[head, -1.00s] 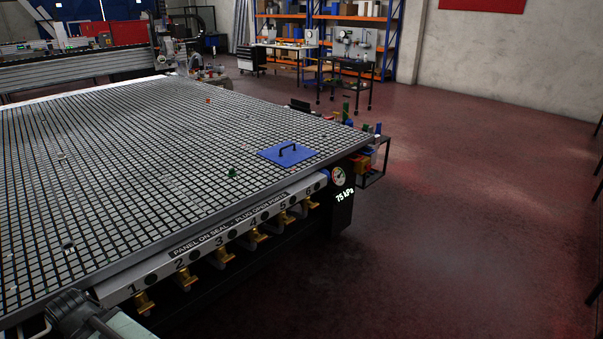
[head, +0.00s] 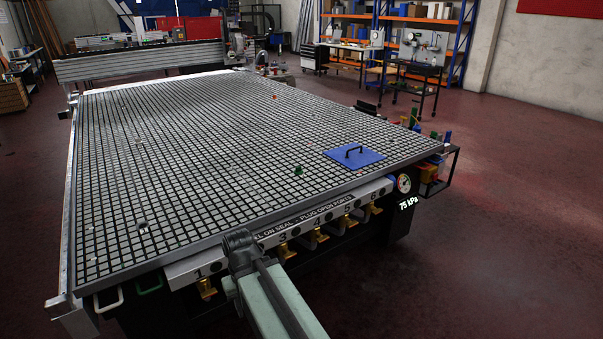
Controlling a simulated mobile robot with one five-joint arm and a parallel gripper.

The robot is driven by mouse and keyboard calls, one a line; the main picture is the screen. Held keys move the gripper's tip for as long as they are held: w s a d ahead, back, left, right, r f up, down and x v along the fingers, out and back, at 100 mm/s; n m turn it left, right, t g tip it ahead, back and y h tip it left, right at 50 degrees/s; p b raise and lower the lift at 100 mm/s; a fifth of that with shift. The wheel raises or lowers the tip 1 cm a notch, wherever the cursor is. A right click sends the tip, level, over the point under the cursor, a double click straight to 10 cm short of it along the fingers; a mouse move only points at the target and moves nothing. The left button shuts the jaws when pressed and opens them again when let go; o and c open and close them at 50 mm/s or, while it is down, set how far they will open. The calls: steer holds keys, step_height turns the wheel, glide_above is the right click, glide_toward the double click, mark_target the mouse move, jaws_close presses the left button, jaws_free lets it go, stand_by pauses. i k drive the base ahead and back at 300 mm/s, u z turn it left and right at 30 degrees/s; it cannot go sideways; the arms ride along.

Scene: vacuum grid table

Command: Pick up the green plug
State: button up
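A small green plug (head: 299,171) stands on the black-and-grey grid table (head: 180,215), left of a blue panel with a dark handle (head: 355,156). It is too small here to show its shape or whether it sits in a hole. My arm rises from the bottom edge in front of the table, its dark joint against the front rail, apart from the plug and nearer to the camera. I cannot make out my gripper's fingers in this view.
A numbered front rail with yellow valves (head: 207,288) runs along the near edge. A gauge (head: 404,184) above a 75 kPa readout is at the right corner, beside a rack (head: 437,184) of coloured parts. A small red-orange piece (head: 274,98) lies farther back. Floor at right is clear.

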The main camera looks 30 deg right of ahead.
mark_target(299, 171)
steer(key=z, duration=0.05)
steer(key=i, duration=1)
